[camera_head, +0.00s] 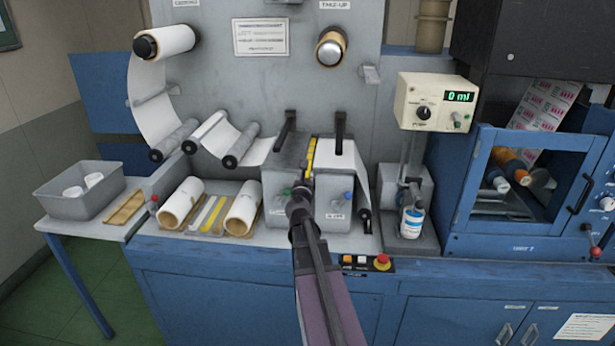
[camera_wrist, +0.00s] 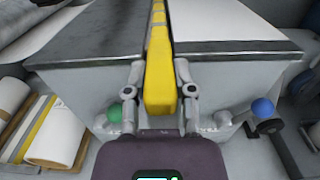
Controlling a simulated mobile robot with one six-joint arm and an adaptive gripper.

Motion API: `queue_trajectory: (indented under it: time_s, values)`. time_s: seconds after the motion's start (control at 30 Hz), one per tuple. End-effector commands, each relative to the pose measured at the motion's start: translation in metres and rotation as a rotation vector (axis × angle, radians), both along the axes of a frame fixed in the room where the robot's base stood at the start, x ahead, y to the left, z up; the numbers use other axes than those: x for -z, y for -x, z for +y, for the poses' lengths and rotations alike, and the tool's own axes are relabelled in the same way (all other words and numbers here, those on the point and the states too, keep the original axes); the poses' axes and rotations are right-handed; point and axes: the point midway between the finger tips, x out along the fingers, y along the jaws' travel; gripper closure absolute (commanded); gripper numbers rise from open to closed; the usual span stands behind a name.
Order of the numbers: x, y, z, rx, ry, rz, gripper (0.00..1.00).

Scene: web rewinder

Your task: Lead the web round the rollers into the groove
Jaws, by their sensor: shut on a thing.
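The white web (camera_head: 150,108) hangs from the supply roll (camera_head: 172,40) at upper left. It passes by the rollers (camera_head: 175,138) and (camera_head: 242,145) toward the block with the groove (camera_head: 287,162). White sheet also lies right of the groove (camera_head: 345,160) and hangs over the block's right side. A yellow bar (camera_wrist: 159,85) lies along the groove and sticks out at the front. My gripper (camera_head: 302,190) is shut on its front end, one finger on each side.
Two black levers (camera_head: 340,132) stand on the block. Green and blue knobs (camera_wrist: 262,108) flank my gripper on its front. Paper rolls (camera_head: 243,207) and yellow strips lie to the left. A pump unit (camera_head: 410,190) with a bottle stands right. The take-up core (camera_head: 331,47) is above.

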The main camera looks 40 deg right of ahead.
Motion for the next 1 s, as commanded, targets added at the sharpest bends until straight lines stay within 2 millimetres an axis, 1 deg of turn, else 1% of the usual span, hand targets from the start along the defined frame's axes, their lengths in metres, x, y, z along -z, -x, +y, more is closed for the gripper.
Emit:
queue_trajectory:
  time_s: [0.07, 0.1, 0.17, 0.2, 0.67, 0.87, 1.0]
  values:
    - [0.000, 0.000, 0.000, 0.000, 0.000, 0.000, 1.00]
    - [0.000, 0.000, 0.000, 0.000, 0.000, 0.000, 0.55]
    - [0.000, 0.000, 0.000, 0.000, 0.000, 0.000, 0.37]
    - [0.000, 0.000, 0.000, 0.000, 0.000, 0.000, 0.27]
    - [0.000, 0.001, 0.002, -0.001, 0.000, 0.000, 0.27]
    - [0.000, 0.012, 0.012, -0.002, 0.000, 0.000, 0.27]
    - [0.000, 0.025, 0.024, -0.002, 0.000, 0.000, 0.27]
